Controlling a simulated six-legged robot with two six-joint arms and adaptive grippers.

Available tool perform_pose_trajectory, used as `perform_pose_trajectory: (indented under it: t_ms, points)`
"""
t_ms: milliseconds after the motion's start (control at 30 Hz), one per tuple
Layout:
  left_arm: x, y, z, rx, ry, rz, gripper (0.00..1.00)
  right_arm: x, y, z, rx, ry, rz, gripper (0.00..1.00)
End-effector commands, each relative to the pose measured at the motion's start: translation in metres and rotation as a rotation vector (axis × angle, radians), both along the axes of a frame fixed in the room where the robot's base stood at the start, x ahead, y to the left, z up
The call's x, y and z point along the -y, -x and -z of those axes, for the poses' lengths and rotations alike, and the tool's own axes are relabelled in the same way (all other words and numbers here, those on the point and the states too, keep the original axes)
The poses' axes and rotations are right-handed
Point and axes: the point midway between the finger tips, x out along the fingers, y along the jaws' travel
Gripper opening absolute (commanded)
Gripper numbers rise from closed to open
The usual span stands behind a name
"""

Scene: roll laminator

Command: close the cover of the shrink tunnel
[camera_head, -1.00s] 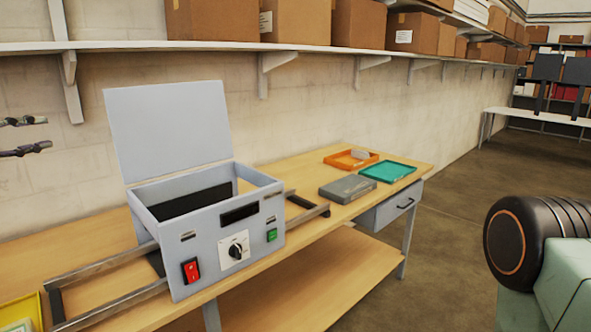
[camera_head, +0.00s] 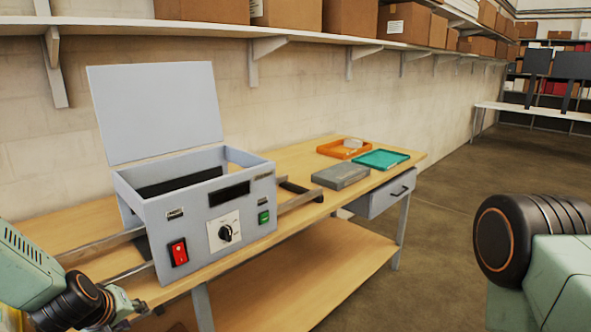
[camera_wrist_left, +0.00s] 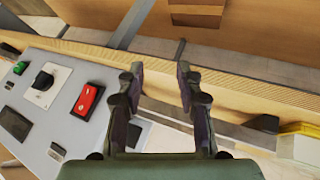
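The shrink tunnel (camera_head: 198,232) is a grey box on the wooden workbench, with a red switch, a dial and a green button on its front. Its flat grey cover (camera_head: 158,113) stands open, tilted slightly back at the rear edge. My left gripper (camera_head: 133,316) is at the lower left, in front of the tunnel's left end and below the cover. In the left wrist view its two fingers (camera_wrist_left: 160,78) are apart with nothing between them, beside the tunnel's front panel (camera_wrist_left: 50,95). The right gripper is out of view; only part of my right arm shows.
Conveyor rails (camera_head: 120,240) run out of both tunnel ends. A grey box (camera_head: 341,176), an orange tray (camera_head: 336,150) and a teal tray (camera_head: 381,159) lie on the bench to the right. A shelf with cartons (camera_head: 290,36) hangs above. Space above the tunnel is clear.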

Motion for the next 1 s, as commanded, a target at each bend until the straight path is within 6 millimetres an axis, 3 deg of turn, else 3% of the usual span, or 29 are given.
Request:
perform_pose_trajectory:
  t_ms: [33,200,400,600,700,800,1000]
  points:
    - [0.016,0.022,0.032,-0.043,-0.036,0.051,0.36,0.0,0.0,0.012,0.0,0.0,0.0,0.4]
    - [0.061,0.096,0.104,-0.16,-0.124,0.224,0.36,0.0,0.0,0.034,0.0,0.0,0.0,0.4]
    - [0.103,0.197,0.173,-0.325,-0.168,0.438,0.36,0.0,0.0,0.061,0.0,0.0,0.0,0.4]
    - [0.127,0.3,0.223,-0.53,-0.164,0.613,0.36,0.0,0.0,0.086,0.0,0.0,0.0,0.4]
    - [0.13,0.331,0.244,-0.601,-0.168,0.665,0.36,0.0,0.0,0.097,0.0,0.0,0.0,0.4]
    - [0.131,0.346,0.255,-0.634,-0.168,0.687,0.34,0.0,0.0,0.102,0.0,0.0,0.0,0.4]
    - [0.131,0.352,0.257,-0.647,-0.162,0.686,0.17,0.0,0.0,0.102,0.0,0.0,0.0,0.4]
